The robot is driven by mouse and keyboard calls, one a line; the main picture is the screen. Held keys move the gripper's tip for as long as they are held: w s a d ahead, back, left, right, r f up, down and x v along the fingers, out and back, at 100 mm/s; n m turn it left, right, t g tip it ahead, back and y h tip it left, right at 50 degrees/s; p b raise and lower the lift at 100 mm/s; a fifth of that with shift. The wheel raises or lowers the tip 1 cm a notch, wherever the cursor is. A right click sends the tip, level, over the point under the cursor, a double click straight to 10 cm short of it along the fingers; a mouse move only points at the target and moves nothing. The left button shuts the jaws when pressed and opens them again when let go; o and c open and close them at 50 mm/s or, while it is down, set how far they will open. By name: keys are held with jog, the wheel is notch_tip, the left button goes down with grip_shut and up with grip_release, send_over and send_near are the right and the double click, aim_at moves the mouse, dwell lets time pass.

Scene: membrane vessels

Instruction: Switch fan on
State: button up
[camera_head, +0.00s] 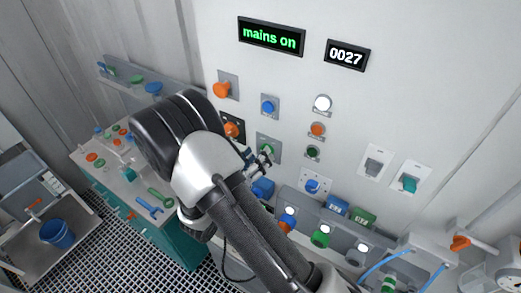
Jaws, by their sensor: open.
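No label for the fan can be read, so I cannot tell which control is the fan switch. The wall panel carries an upper orange knob (222,90), a lower orange knob (230,130), a blue button (267,106) and a green control (268,149). To their right are a lit white button (322,103), an orange button (317,129) and a dark green button (312,152). My gripper (259,161) is open at the green control, partly hidden by my arm. I cannot tell whether it touches.
Displays read "mains on" (271,36) and "0027" (347,55).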

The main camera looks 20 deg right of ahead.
jog(key=shift+x, duration=1.3)
jog(key=shift+c, duration=0.3)
jog(key=c, duration=0.9)
jog(key=shift+f+m+b, duration=0.1)
jog(key=shift+m+b, duration=0.25)
jog(key=shift+m, duration=0.05)
jog(key=m+b, duration=0.3)
jog(key=b, duration=0.1)
jog(key=m+b, duration=0.4)
jog(key=b, duration=0.1)
jog(key=s+m+b, duration=0.1)
jog(key=m+b, duration=0.3)
jog(key=b, duration=0.1)
jog(key=shift+d, duration=0.3)
